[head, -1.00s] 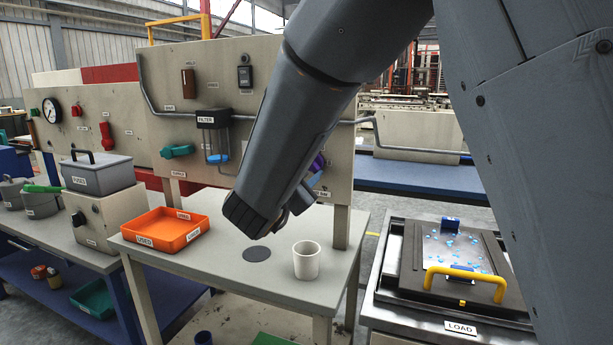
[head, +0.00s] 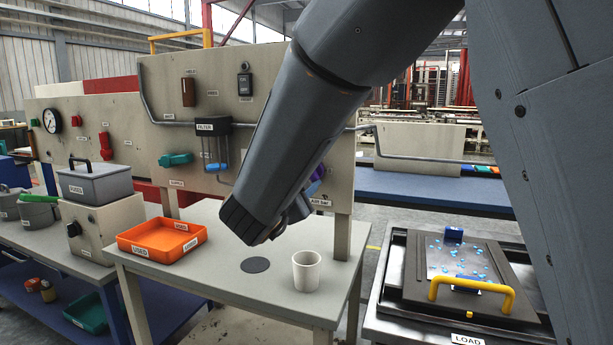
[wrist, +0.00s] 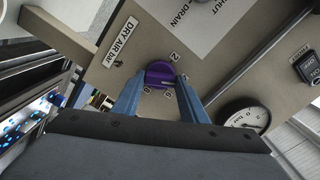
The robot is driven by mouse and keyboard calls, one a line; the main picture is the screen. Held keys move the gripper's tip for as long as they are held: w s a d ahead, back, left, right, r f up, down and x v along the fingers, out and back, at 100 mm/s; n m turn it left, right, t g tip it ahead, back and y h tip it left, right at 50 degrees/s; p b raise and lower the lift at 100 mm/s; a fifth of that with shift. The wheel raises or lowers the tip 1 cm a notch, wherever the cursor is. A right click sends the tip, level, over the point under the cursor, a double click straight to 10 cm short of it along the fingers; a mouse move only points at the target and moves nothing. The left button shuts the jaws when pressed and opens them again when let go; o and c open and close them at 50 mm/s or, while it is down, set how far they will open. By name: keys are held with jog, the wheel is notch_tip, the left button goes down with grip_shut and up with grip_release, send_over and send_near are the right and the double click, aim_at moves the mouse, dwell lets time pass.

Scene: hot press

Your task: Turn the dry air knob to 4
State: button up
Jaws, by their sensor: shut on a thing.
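The purple dry air knob (wrist: 160,73) is on a beige panel, beside a label reading DRY AIR BAR in the wrist view. Small numerals stand around it; the 2 is above right. I cannot tell for sure which numeral its mark points at. My gripper (wrist: 157,84) has its two blue-grey fingers on either side of the knob, shut on it. In the head view a bit of the purple knob (head: 318,174) shows past my arm, which hides most of the grip. A round pressure gauge (wrist: 244,115) in bar is right of the fingers in the wrist view.
A white cup (head: 306,271), a dark round disc (head: 255,265) and an orange tray (head: 150,247) are on the table below my arm. A press plate with a yellow handle (head: 472,289) is at the right. Pipes and a filter (head: 213,125) are on the panel.

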jog(key=o, duration=1)
jog(key=shift+o, duration=0.2)
jog(key=v, duration=0.8)
jog(key=shift+b, duration=0.4)
